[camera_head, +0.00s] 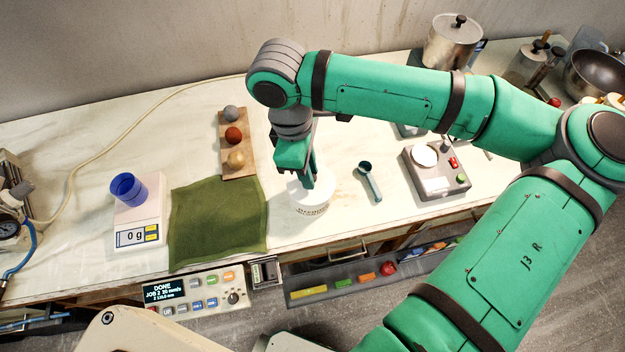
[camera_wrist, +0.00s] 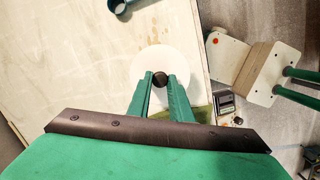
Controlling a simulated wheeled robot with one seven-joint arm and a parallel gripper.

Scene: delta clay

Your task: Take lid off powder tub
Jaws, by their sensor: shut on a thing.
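The white powder tub (camera_head: 312,209) stands on the bench near its front edge, with dark lettering on its side. Its round white lid (camera_wrist: 150,59) shows from above in the wrist view, with a dark round knob (camera_wrist: 160,80) near the middle. My gripper (camera_head: 307,184) points straight down over the tub; in the wrist view my gripper (camera_wrist: 160,77) has a finger on each side of the knob and is shut on it. The lid appears to sit on the tub; my fingers partly hide it in the head view, and I cannot see any gap.
A teal scoop (camera_head: 369,181) lies right of the tub, beside a grey device (camera_head: 437,184). A green cloth (camera_head: 217,220) lies left. A blue cup (camera_head: 128,189) stands on a scale (camera_head: 139,235) reading 0 g. A wooden board (camera_head: 238,170) holds three balls. Bare bench lies between.

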